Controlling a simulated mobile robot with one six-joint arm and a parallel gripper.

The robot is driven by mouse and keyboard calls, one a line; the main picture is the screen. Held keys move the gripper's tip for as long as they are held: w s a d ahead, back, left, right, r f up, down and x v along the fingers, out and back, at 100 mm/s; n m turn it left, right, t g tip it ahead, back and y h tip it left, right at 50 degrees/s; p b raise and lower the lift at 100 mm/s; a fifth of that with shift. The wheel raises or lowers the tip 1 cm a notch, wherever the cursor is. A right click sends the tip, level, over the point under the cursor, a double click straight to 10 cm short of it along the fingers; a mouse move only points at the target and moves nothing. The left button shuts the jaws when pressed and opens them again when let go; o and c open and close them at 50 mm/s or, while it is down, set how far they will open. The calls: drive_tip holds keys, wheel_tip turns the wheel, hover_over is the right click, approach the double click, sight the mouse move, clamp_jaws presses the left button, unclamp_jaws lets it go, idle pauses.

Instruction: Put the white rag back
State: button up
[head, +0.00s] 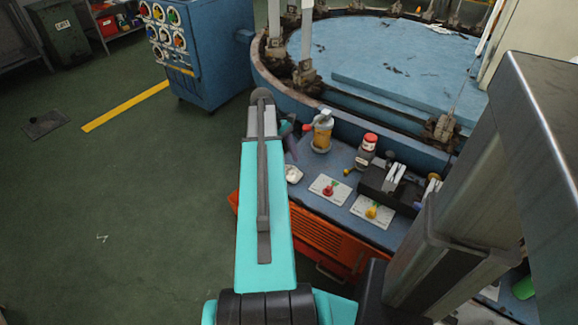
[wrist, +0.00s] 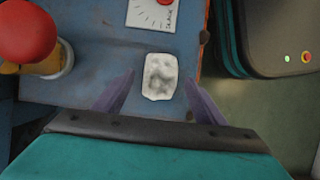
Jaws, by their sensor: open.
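The white rag (head: 293,174) lies on the blue worktop, near its left edge, in the head view. In the wrist view the rag (wrist: 160,77) is a small, crumpled pale patch lying flat on the blue surface. My gripper (wrist: 159,92) is open, with one purple finger on each side of the rag in that picture. I cannot tell how far above the worktop the fingertips are. In the head view my turquoise arm reaches toward the worktop, and the fingers are mostly hidden behind it.
A red knob (wrist: 27,32) stands left of my gripper. Green floor (head: 120,200) is open to the left.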

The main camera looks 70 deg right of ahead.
drive_tip(key=a+p+v, duration=0.1)
drive_tip(key=v, duration=0.8)
drive_tip(key=shift+d+r+p, duration=0.25)
drive_tip(key=shift+d+p, duration=0.15)
drive_tip(key=shift+d, duration=0.1)
drive_tip(key=w+a+f+n, duration=0.1)
drive_tip(key=w+a+f, duration=0.7)
drive_tip(key=a+f, duration=0.5)
drive_tip(key=w+a+f+n, duration=0.1)
drive_tip(key=w+a+f, duration=0.85)
drive_tip(key=a, duration=0.45)
drive_tip(key=s+a+f+h, duration=0.1)
drive_tip(key=a+f, duration=0.4)
drive_tip(key=a, duration=0.4)
drive_tip(key=s+a+f, duration=0.2)
drive_tip(key=a+f, duration=0.3)
drive_tip(key=a, duration=0.4)
drive_tip(key=s+a+f+n, duration=0.1)
drive_tip(key=s+a+f, duration=0.6)
drive_tip(key=s+a, duration=0.3)
drive_tip(key=a, duration=0.3)
drive_tip(key=shift+a, duration=0.25)
